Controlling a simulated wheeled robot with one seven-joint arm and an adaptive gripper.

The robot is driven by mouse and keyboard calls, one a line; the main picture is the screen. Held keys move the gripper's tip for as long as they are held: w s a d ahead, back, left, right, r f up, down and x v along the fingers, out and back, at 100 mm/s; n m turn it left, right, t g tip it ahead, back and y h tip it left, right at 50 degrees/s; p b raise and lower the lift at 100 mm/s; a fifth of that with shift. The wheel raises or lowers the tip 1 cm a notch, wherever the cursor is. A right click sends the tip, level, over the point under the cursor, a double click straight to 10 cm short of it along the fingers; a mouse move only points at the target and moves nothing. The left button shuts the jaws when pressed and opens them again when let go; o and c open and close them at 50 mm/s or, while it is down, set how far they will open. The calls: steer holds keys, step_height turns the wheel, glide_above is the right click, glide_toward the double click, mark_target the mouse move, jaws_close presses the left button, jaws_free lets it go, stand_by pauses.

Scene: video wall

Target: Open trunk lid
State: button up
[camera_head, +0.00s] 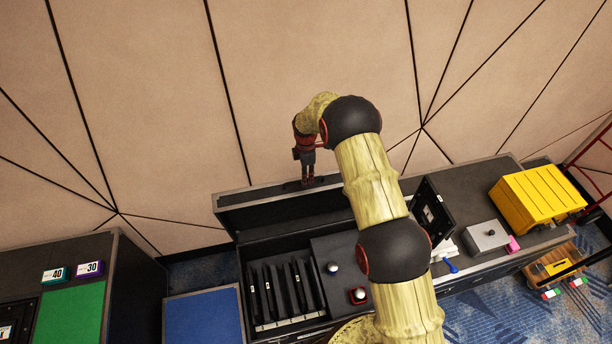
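The black trunk (262,258) stands against the wall, with several upright dark dividers or items in its left part. Its dark lid (270,213) is raised at the back, so the inside shows; I cannot tell its exact angle. My gripper (308,182) points down at the lid's upper edge from above. It looks in contact with or very close to that edge. Its fingers are too small to tell whether they are open or shut. My arm covers the right part of the trunk.
To the right are a small open black case (432,208), a grey box (486,235) and a yellow case (538,197). A blue-topped block (204,318) stands left.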

steer(key=shift+c, duration=1)
jaws_close()
